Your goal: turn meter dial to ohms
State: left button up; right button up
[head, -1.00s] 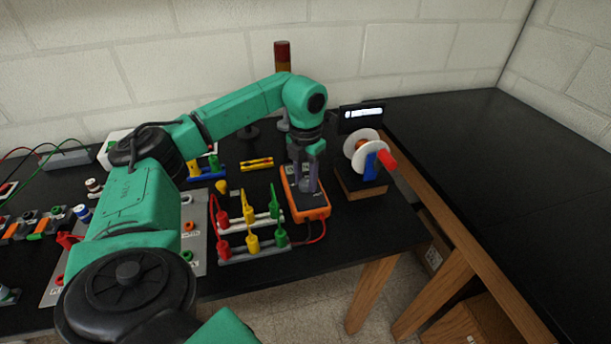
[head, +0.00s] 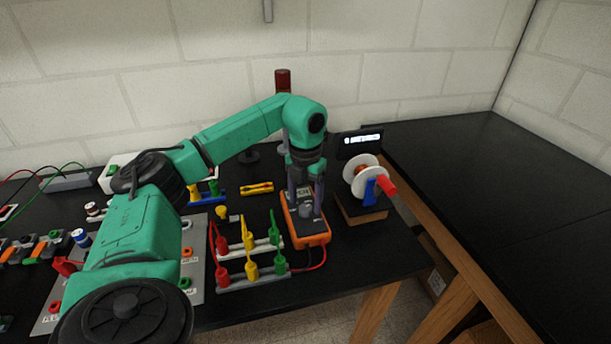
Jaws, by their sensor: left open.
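The orange and dark grey meter (head: 313,231) lies on the black table in front of my left gripper. Its round grey dial (head: 307,210) shows on its face. My left gripper (head: 305,202) points down over the meter, its two fingers apart on either side of the dial. I cannot tell whether the fingers touch the dial. The dial's markings are too small to read. My right gripper is not in view.
Racks of red, yellow and green plugs (head: 251,272) stand left of the meter. A yellow tool (head: 257,188) lies behind. The right-hand table (head: 500,200) is bare.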

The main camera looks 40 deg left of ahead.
pick_arm(q)
notch_tip(320, 180, up, 7)
notch_tip(320, 180, up, 6)
jog(key=p, duration=0.3)
send_over(306, 207)
jog(key=shift+s, duration=0.1)
